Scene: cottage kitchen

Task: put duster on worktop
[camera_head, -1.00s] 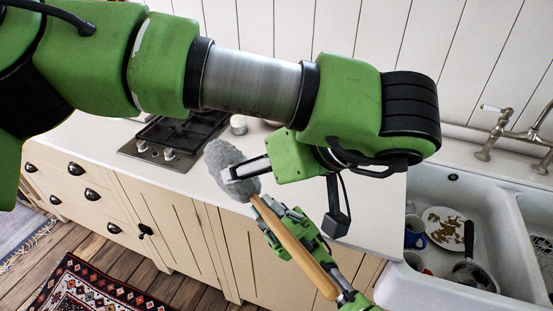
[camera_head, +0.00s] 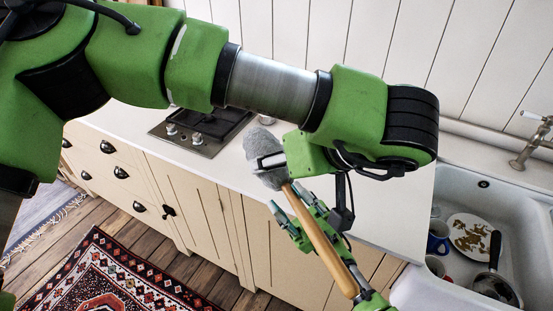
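The duster has a grey fluffy head (camera_head: 262,147) and a light wooden handle (camera_head: 322,240) that slants down to the right. My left gripper (camera_head: 270,162), whose arm crosses the top of the view, has its fingers at the head and appears shut on the duster. My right gripper (camera_head: 298,212) comes up from the bottom right. Its green fingers are spread on either side of the upper handle, and it looks open. The handle hides part of it. The white worktop (camera_head: 385,215) lies behind and below the duster, with a bare stretch left of the sink.
A black hob (camera_head: 200,130) is set into the worktop on the left. A white sink (camera_head: 470,190) on the right holds a dirty plate (camera_head: 468,234), a blue mug (camera_head: 438,238) and a dark pan (camera_head: 495,287). Cream cupboards (camera_head: 190,205) stand below, with a patterned rug (camera_head: 100,285) on the floor.

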